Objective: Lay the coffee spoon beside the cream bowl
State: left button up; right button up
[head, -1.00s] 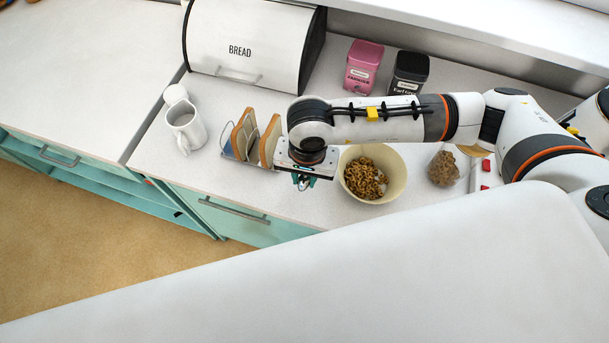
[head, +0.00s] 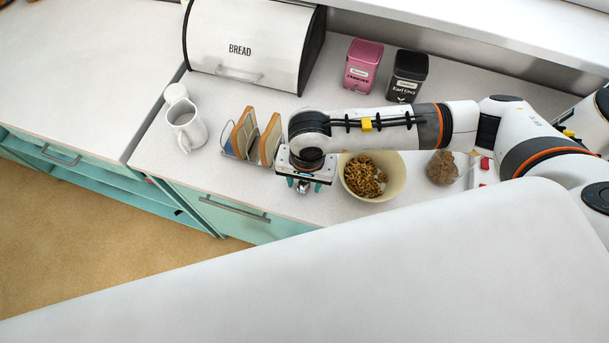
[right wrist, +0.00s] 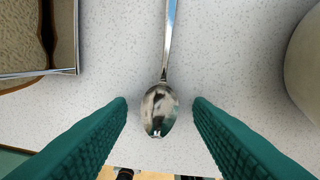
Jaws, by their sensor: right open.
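The coffee spoon (right wrist: 160,108) lies on the speckled counter in the right wrist view. Its bowl end is near the fingertips and its handle runs away to the top edge. The cream bowl (head: 398,184) holds brown rings of food; its side also shows at the right edge of the right wrist view (right wrist: 304,65), apart from the spoon. My right gripper (head: 304,184) is open and empty, with its green fingers (right wrist: 160,103) on either side of the spoon and clear of it. The arm hides most of the spoon in the head view. My left gripper is not in view.
A toast rack with bread slices (head: 243,134) stands just left of my right gripper. A white jug (head: 187,128) is farther left. Bread bin (head: 245,45), pink tin (head: 361,66) and black tin (head: 407,77) stand behind. A jar (head: 442,168) is right of the bowl.

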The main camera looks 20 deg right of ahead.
jog(key=shift+r, duration=0.25)
notch_tip(320, 180, up, 12)
jog(key=b, duration=0.3)
jog(key=shift+d+b, duration=0.25)
jog(key=shift+b, duration=0.1)
jog(key=shift+s+f, duration=0.15)
